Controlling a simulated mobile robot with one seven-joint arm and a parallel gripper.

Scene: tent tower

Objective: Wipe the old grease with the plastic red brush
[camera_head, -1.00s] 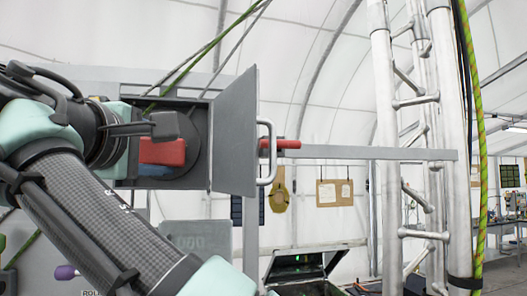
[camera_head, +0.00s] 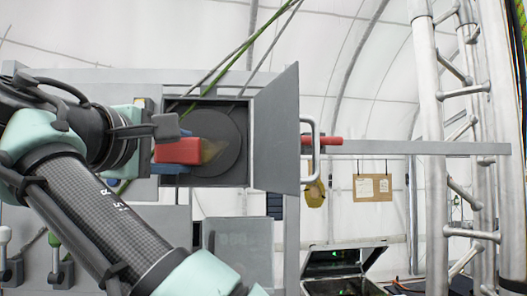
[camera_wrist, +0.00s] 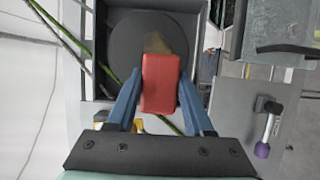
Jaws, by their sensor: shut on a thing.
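My gripper (camera_wrist: 161,88) has two blue fingers shut on a red block-shaped brush (camera_wrist: 161,84), one finger on each side. In the head view the red brush (camera_head: 178,151) is at the mouth of an open grey box (camera_head: 245,125). A dark round plate (camera_head: 228,125) fills the back of the box. A brownish-yellow smear of grease (camera_head: 213,150) shows on the plate just beyond the brush, and also in the wrist view (camera_wrist: 155,43). The brush's far end overlaps the smear; I cannot tell whether it touches the plate. Its bristles are hidden.
The box's grey door (camera_head: 277,130) stands open on the right, with a white handle (camera_head: 311,150). A red piece (camera_head: 325,141) sits beside the handle, on a grey bar. A metal truss (camera_head: 430,150) stands farther right.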

